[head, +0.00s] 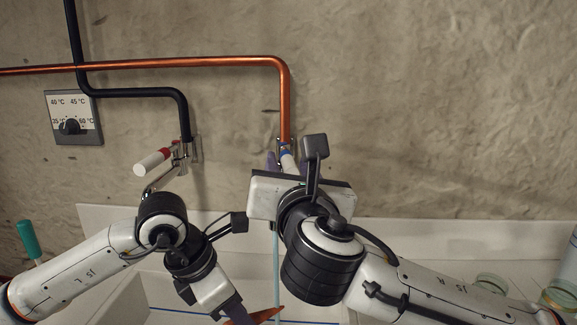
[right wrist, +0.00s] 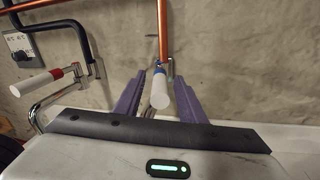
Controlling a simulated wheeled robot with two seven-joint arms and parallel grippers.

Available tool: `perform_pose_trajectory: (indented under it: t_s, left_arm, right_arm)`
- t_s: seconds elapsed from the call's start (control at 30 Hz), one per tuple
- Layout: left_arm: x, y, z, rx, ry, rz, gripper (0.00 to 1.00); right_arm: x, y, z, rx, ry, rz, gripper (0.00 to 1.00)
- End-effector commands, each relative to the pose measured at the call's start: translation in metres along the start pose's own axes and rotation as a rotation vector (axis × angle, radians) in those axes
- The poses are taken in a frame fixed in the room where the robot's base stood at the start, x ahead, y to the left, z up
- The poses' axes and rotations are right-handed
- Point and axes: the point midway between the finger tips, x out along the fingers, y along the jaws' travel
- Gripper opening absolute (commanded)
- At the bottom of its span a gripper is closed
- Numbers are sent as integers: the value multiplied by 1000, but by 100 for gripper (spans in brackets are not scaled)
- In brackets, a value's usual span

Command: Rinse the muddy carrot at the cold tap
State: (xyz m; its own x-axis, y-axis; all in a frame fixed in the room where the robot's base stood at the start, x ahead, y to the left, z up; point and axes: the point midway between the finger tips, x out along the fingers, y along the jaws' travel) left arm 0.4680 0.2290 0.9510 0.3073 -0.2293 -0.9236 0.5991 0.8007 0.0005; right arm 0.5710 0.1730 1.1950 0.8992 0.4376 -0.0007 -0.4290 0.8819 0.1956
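The cold tap's white lever with a blue band (head: 288,161) is on the wall below the copper pipe, and it also shows in the right wrist view (right wrist: 160,92). My right gripper (right wrist: 163,80) has its purple fingers on either side of this lever, with gaps visible between. A thin pale-blue water stream (head: 276,262) falls below my right wrist; the spout is hidden. The orange carrot (head: 266,314) is at the bottom edge of the head view, in my left gripper (head: 241,313), with its tip near the stream. Mud on it cannot be made out.
A red-banded tap lever (head: 153,162) sits left on a black pipe, beside a temperature dial (head: 70,126). The white sink (head: 130,300) lies below. A green-handled tool (head: 28,240) stands left; glass jars (head: 491,283) stand right.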

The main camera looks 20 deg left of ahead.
Motion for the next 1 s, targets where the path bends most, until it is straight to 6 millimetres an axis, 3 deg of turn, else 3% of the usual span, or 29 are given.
perform_pose_trajectory:
  t_s: [0.37,0.8,1.0]
  left_arm:
    - [0,0,0,0,0,0,7]
    - [0,0,0,0,-1,0,7]
    - [0,0,0,0,-1,0,7]
  right_arm:
    - [-10,1,0,0,-1,1,36]
    - [-93,0,0,0,0,3,36]
    - [-116,0,0,0,0,1,36]
